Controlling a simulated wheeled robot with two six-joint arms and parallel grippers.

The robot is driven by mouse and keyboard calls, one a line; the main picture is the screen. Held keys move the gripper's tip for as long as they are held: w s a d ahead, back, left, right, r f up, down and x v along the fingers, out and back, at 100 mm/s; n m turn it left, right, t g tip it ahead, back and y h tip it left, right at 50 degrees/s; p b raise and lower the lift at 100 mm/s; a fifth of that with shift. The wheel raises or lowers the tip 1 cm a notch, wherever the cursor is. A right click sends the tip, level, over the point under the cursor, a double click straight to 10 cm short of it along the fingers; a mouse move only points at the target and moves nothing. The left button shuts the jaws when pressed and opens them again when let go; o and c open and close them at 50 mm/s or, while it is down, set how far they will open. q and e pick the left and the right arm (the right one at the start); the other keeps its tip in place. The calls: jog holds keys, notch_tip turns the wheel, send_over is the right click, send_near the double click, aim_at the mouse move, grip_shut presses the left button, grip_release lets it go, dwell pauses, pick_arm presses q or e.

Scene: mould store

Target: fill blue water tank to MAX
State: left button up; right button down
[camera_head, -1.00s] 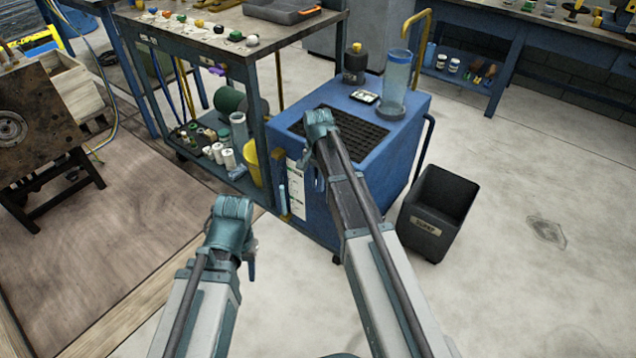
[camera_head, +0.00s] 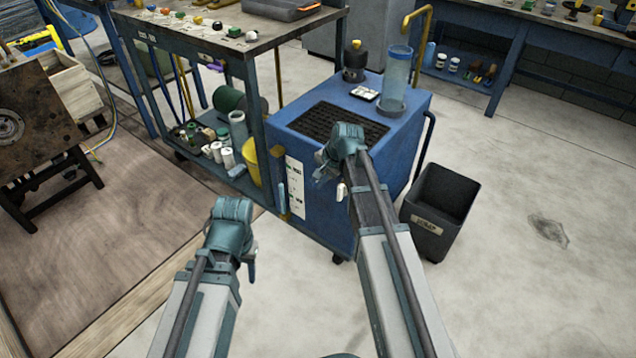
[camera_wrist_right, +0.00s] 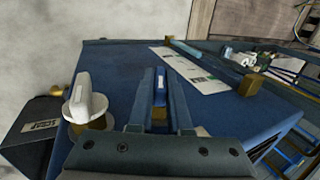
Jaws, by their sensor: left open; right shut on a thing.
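The blue cabinet (camera_head: 400,150), which I take as the tank, has a dark grille on top. On its front are a white label (camera_head: 296,187) and a pale-blue sight tube (camera_head: 281,197) between brass fittings; its level is too small to read. My right gripper (camera_head: 322,172) is at the cabinet front. In the right wrist view its jaws (camera_wrist_right: 161,100) are shut on a narrow blue handle (camera_wrist_right: 160,88) with brass below. A white handle (camera_head: 341,191) is beside it, on a round base in the wrist view (camera_wrist_right: 83,100). My left gripper (camera_head: 250,268) is open and apart, over the floor.
A clear blue cylinder (camera_head: 396,82), a dark bottle (camera_head: 354,66) and a small white tray (camera_head: 364,92) stand on the cabinet. A black bin (camera_head: 436,212) stands close on its right. A cluttered trolley (camera_head: 190,38) is on its left. Floor at right is clear.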

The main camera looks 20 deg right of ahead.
jog(key=shift+s+f+t+y+b, duration=0.1)
jog(key=shift+s+t+y+b, duration=0.05)
jog(key=shift+t+y+b, duration=0.55)
jog(key=c, duration=0.9)
grip_release()
jog(key=shift+o, duration=0.2)
jog(key=shift+p+v, duration=5.65)
jog(key=shift+v, duration=1.3)
jog(key=shift+s, duration=0.1)
